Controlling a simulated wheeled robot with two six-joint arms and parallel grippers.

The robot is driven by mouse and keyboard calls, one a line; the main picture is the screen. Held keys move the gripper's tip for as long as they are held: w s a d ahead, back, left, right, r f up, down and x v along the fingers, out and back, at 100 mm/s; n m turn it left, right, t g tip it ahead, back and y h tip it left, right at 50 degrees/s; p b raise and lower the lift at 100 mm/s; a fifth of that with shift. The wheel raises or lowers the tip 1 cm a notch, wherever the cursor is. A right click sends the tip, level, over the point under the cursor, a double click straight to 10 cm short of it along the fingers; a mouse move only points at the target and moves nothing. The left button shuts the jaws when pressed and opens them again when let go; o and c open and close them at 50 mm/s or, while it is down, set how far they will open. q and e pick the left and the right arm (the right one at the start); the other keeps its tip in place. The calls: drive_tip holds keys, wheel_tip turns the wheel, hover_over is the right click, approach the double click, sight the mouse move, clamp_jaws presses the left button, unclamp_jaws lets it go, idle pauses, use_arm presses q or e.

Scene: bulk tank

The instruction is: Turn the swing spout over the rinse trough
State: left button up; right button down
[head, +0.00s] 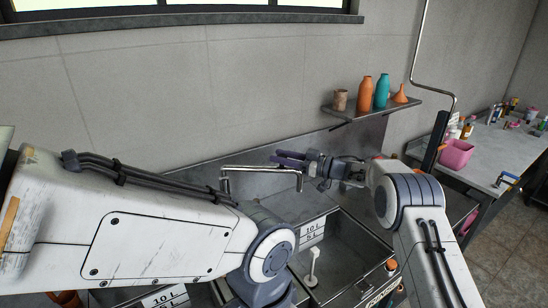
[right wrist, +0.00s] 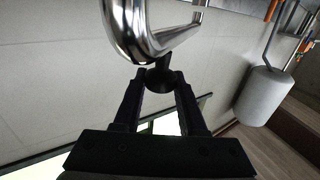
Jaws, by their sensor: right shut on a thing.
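The swing spout (head: 258,168) is a chrome tube above the back of the sink unit, its bent end to the right; it fills the top of the right wrist view (right wrist: 150,30). My right gripper (head: 278,159) is at that bent end. Its fingers (right wrist: 160,82) are closed around a small dark knob (right wrist: 160,74) on the spout. A deep grey basin (head: 345,250) with 10 L and 5 L marks lies below and right of the spout. My left gripper is out of view; my left arm hides much of the unit.
A second marked basin (head: 165,298) shows partly at the bottom left. A white upright piece (head: 312,268) stands in the right basin. A wall shelf (head: 372,108) with bottles is behind my right arm. A side counter (head: 500,150) holds a pink tub (head: 456,154).

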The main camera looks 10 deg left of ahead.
drive_tip(key=shift+w+d, duration=0.15)
drive_tip(key=shift+d, duration=0.05)
drive_tip(key=shift+c, duration=2.4)
unclamp_jaws()
drive_tip(key=shift+r, duration=0.1)
drive_tip(key=shift+a, duration=0.1)
drive_tip(key=shift+s+d+b, duration=0.2)
drive_tip(key=shift+d+b, duration=0.1)
drive_tip(key=shift+d, duration=0.05)
drive_tip(key=b+v, duration=0.4)
drive_tip(key=v, duration=0.5)
drive_tip(key=shift+d, duration=0.3)
